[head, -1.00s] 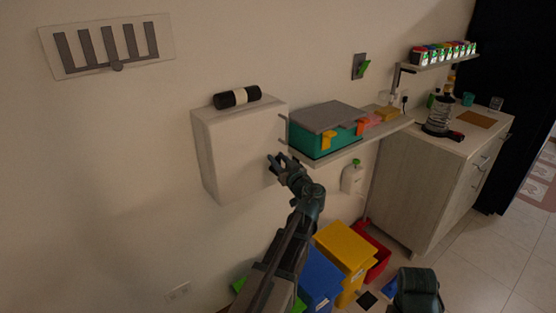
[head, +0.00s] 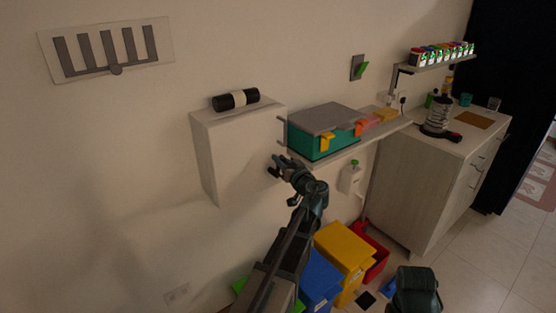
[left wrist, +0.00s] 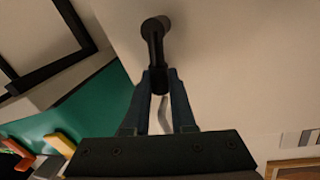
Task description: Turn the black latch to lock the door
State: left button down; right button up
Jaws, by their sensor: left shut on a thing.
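The black latch (left wrist: 154,42) shows in the left wrist view as a round pivot with a short handle on the pale door (left wrist: 225,60). My left gripper (left wrist: 160,84) is shut on the free end of the handle. In the head view the door is the front of the white wall cabinet (head: 240,150). My left gripper (head: 279,162) is at the right edge of the cabinet front there. The latch is too small and dark to make out apart from the fingers in the head view. My right gripper does not show.
A shelf just right of the cabinet holds a teal box (head: 310,145) with a grey lid, close to my left wrist. Yellow (head: 345,245) and blue (head: 318,280) bins stand below.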

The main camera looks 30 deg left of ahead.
pick_arm(q)
jog(key=w+d+f+m+g+b, duration=0.1)
jog(key=f+m, duration=0.4)
jog(key=m, duration=0.7)
jog(key=w+g+b, duration=0.1)
jog(key=w+g, duration=0.1)
jog(key=shift+w+d+f+m+b, duration=0.3)
jog(key=shift+w+m+b, duration=0.05)
jog(key=shift+m+b, duration=0.05)
jog(key=shift+g, duration=0.3)
jog(key=c, duration=0.8)
grip_release()
jog(key=shift+f, duration=0.15)
jog(key=shift+o, duration=0.2)
jog(key=p+v, duration=0.2)
jog(key=v, duration=1.1)
jog(key=shift+d+p, duration=0.35)
jog(key=shift+s, duration=0.15)
